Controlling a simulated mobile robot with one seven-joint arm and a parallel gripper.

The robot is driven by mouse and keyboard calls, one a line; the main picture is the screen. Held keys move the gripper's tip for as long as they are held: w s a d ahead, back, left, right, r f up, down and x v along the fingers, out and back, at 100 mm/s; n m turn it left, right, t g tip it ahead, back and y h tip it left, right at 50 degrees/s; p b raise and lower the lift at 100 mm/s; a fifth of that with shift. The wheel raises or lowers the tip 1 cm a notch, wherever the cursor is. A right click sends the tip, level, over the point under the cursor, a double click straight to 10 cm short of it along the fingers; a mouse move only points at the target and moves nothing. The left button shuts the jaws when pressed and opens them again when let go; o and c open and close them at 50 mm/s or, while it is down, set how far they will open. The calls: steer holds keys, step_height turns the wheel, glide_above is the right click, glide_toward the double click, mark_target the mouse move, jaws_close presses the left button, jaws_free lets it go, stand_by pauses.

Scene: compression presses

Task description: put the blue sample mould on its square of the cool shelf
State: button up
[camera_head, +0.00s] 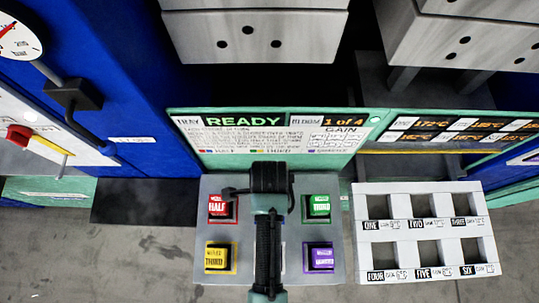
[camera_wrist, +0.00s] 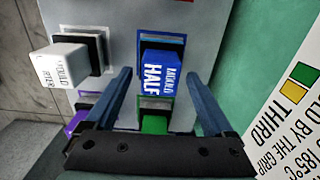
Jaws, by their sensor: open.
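The blue mould (camera_wrist: 160,75), marked HALF, stands at a blue-edged square on the grey shelf (camera_wrist: 120,110) in the wrist view. My gripper (camera_wrist: 159,77) is open, with one finger on each side of the blue mould and gaps showing between. I see no grip on it. In the head view my gripper (camera_head: 270,178) is over the upper middle of the grey shelf (camera_head: 213,270) and hides the blue mould. The shelf carries coloured squares.
On the shelf are red (camera_head: 218,206), green (camera_head: 318,206), yellow (camera_head: 217,257) and purple (camera_head: 320,258) moulds. A white mould (camera_wrist: 62,67) shows in the wrist view. A white rack (camera_head: 405,233) with several openings lies right. A green sign panel (camera_head: 280,155) stands behind.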

step_height(320, 180, up, 9)
stand_by(0.3)
steer(key=shift+s, duration=0.1)
stand_by(0.4)
